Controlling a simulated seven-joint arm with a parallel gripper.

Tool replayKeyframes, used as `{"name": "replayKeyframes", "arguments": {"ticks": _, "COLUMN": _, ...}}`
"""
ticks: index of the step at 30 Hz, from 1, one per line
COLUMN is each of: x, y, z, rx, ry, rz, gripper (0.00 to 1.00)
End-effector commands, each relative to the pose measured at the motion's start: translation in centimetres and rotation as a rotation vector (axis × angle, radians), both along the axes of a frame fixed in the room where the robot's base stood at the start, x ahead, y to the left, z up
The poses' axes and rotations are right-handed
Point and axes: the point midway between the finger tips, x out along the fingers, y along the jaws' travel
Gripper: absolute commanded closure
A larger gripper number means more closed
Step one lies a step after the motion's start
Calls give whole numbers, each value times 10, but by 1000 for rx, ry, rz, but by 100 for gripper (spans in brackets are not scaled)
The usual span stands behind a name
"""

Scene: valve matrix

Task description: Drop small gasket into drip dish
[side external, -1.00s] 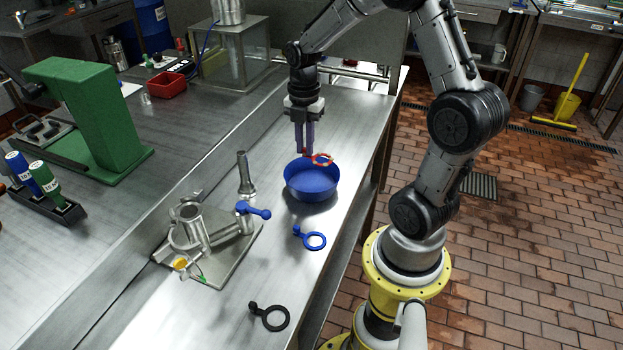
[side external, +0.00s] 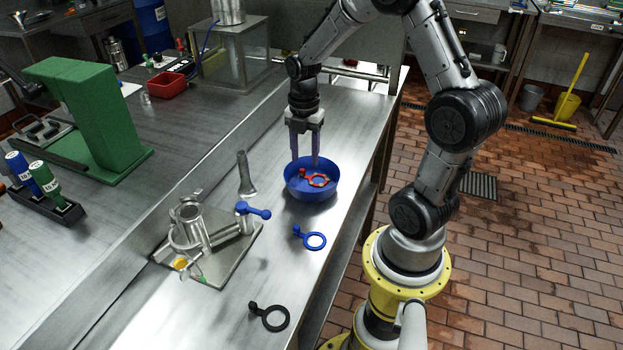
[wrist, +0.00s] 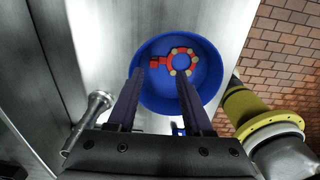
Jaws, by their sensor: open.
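The small gasket, a red ring with a tab (side external: 318,181), lies inside the blue drip dish (side external: 312,195). In the wrist view the red gasket (wrist: 183,50) rests toward the far side of the dish (wrist: 150,95), with pale spots around its ring. My gripper (side external: 304,162) is just above the dish with its fingers spread apart and nothing between them. In the wrist view the open fingers (wrist: 160,80) reach over the near part of the dish, and the gasket shows beyond and between their tips.
A blue ring gasket (side external: 315,241) and a black one (side external: 275,318) lie on the steel bench nearer the camera. A metal valve body (side external: 193,222) with a blue handle (side external: 254,210) stands on a plate left of the dish. A metal post (side external: 244,175) stands beside it.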

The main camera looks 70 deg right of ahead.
Motion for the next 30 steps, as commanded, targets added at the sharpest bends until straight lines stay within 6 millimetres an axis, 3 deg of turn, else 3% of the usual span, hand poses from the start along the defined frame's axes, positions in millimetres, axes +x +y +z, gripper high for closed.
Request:
{"name": "replayKeyframes", "arguments": {"ticks": 8, "x": 1, "y": 0, "z": 11, "rx": -2, "ry": -3, "rz": 0, "gripper": 49}}
{"name": "replayKeyframes", "arguments": {"ticks": 21, "x": 1, "y": -1, "z": 100, "rx": -3, "ry": -4, "rz": 0, "gripper": 49}}
{"name": "replayKeyframes", "arguments": {"ticks": 30, "x": 1, "y": 0, "z": 135, "rx": -1, "ry": -1, "rz": 0, "gripper": 49}}
